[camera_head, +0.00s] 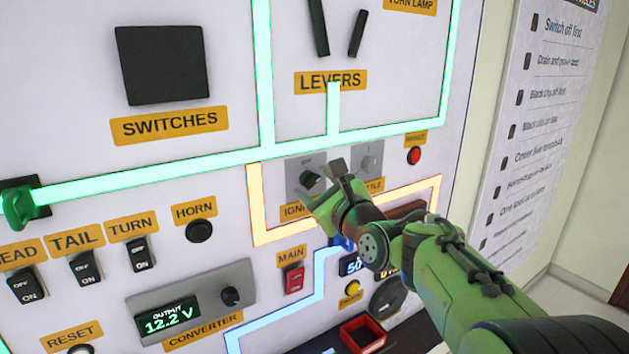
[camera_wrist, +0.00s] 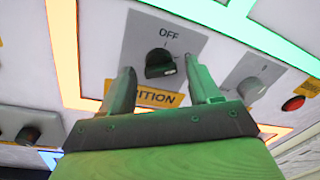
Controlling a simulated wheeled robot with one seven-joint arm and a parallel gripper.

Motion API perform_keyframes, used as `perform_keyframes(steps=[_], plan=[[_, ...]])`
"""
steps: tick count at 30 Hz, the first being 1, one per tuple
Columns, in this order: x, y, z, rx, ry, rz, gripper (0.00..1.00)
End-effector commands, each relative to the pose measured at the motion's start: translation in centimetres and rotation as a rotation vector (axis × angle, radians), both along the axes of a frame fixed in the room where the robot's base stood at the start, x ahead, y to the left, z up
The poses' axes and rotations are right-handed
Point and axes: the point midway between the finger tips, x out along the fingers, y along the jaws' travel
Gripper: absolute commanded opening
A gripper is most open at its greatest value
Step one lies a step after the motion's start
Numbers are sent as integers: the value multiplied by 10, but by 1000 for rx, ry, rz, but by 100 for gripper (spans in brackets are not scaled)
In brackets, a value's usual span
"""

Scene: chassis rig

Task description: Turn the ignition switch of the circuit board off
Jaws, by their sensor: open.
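The ignition switch is a black rotary knob (camera_head: 310,180) on a grey plate above an orange label, partly covered by my gripper. It also shows in the wrist view (camera_wrist: 159,64), below the word OFF. There its grip bar lies roughly sideways, with a pale mark at its right end, not toward OFF. My gripper (camera_head: 331,188) is in front of the plate. In the wrist view my gripper (camera_wrist: 160,72) is open, with one finger left and one right of the knob. I see no clear contact between the fingers and the knob.
A throttle knob (camera_wrist: 252,89) sits just right of the ignition plate, with a red button (camera_head: 414,156) beyond it. A red main switch (camera_head: 294,279) and a converter unit (camera_head: 192,303) are lower left. A red tray (camera_head: 362,335) is below. Glowing strips cross the board.

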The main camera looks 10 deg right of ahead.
Motion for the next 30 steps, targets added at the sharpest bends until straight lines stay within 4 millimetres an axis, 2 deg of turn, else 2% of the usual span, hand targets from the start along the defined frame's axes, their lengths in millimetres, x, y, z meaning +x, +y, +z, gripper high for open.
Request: perform_keyframes(steps=[3, 11, 21, 30], plan=[[11, 3, 1, 0, 0, 0, 62], [12, 3, 0, 0, 0, 0, 62], [12, 3, -1, 0, 1, 0, 11], [12, 4, -2, -38, -10, 2, 11]])
